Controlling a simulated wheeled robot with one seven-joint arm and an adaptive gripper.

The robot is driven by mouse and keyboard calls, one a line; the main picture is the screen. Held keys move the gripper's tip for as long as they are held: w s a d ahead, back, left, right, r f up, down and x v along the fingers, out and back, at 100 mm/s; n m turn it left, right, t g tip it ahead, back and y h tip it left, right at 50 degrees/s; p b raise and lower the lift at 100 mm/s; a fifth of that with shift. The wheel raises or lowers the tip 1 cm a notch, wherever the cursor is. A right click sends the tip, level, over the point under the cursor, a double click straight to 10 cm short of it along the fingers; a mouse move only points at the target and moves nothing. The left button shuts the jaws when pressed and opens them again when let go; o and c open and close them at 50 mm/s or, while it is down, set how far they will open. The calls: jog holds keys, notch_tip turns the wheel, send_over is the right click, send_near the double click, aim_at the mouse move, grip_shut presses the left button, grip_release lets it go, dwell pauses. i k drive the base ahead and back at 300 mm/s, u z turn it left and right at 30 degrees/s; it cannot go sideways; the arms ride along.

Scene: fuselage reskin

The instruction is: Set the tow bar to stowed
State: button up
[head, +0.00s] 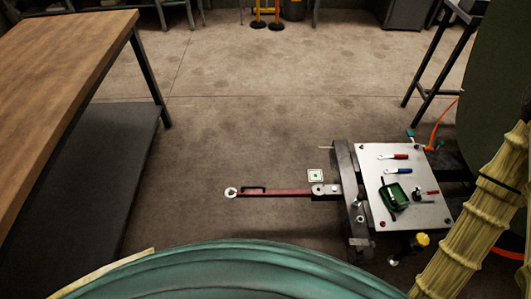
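The tow bar (285,193) is a dark red bar in the head view. It extends flat to the left from the front of a small cart (398,160), low above the floor. A pale ring (231,192) is at its left end, and a black handle (254,187) stands on it near the ring. Its right end meets a grey pivot bracket (319,190) at the cart's dark front beam (349,185). My gripper is not in view; a cream ribbed sleeve that seems to cover my arm shows at the right edge.
Tools and a green tray (393,196) lie on the cart's light top. A wooden workbench (60,60) with a dark lower shelf (95,170) stands at left. A dark stand (440,60) is behind the cart at right. The floor around the bar is clear.

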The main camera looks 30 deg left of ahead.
aim_at(241, 192)
jog(key=u, duration=0.65)
jog(key=k, duration=0.5)
jog(key=u, duration=1.35)
jog(key=i, duration=0.45)
jog(key=u, duration=0.05)
